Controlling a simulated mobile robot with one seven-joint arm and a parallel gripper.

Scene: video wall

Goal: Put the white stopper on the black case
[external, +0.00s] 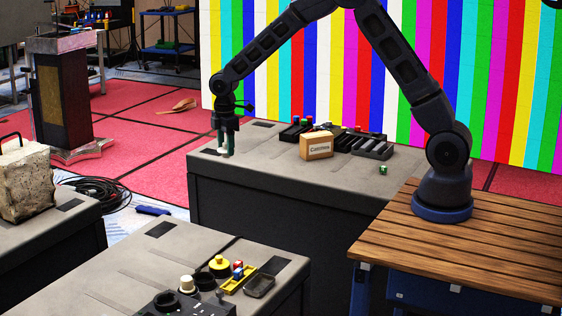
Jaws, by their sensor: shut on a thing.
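My gripper (227,152) is at the left end of the far grey counter, pointing down. It is shut on a small white thing, which looks like the white stopper (224,148); the dark fingers partly hide it. It is low over the counter top, and I cannot tell whether it touches. A black case with compartments (373,147) lies on the same counter, well to the right of my gripper, beyond a tan box. Another dark case (290,133) sits to the left of it, behind the box. I cannot tell which is the task's case.
The tan labelled box (316,145) stands between my gripper and the right-hand case. A small green cube (383,169) lies nearer the counter's right end. The near counter (130,262) holds a yellow tray (237,280) and a cream knob-like piece (187,284). The far counter's front is mostly clear.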

